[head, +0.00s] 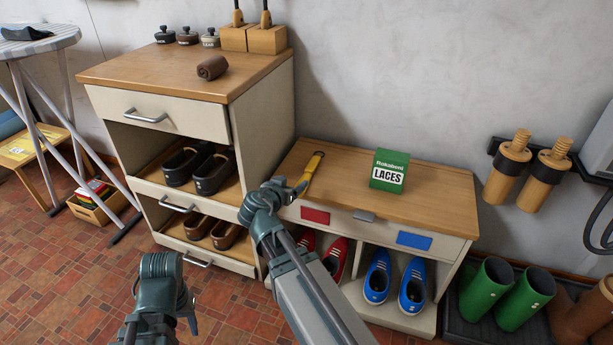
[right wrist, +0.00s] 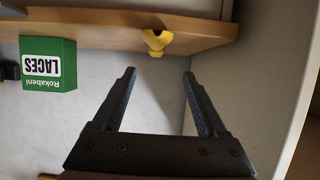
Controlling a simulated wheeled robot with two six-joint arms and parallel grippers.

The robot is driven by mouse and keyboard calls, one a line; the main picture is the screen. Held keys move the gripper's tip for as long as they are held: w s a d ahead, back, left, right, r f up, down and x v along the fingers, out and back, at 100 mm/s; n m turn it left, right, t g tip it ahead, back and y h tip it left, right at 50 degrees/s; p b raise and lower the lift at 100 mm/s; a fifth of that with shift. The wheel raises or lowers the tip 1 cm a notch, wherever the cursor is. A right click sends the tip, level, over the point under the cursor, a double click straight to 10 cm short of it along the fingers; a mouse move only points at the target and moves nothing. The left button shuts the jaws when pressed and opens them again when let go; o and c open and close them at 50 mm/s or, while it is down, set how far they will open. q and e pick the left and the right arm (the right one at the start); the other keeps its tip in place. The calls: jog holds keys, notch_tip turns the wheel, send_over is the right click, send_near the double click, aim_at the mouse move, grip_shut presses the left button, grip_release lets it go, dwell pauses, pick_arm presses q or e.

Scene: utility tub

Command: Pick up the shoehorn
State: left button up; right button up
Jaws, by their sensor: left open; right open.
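The shoehorn (head: 313,168) is a slim yellow piece with a dark upper end. It lies on the wooden top of the low bench (head: 346,183), near its left side. In the right wrist view, turned upside down, the yellow shoehorn (right wrist: 156,41) shows end-on at the bench edge, beyond the fingertips and between their lines. My right gripper (head: 301,188) is at the bench's front edge, close to the shoehorn's near end. Its fingers (right wrist: 160,74) are open with nothing between them. My left gripper (head: 190,315) is open and low over the floor, away from the bench.
A green laces box (head: 390,170) stands on the bench right of the shoehorn. A taller cabinet (head: 265,120) rises close on the left. Red shoes (head: 336,255) and blue shoes (head: 412,285) sit in the bench's lower compartments. Green boots (head: 490,290) stand at the right.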

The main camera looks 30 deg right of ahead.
jog(key=b, duration=0.2)
send_near(308, 171)
jog(key=x, duration=0.3)
jog(key=shift+w+a+f, duration=0.2)
jog(key=shift+w, duration=0.05)
jog(key=shift+w+d, duration=0.2)
jog(key=shift+d, duration=0.1)
jog(key=b+x, duration=0.1)
jog(key=x, duration=0.4)
jog(key=shift+s+d+r, duration=0.1)
jog(key=shift+d, duration=0.25)
grip_shut()
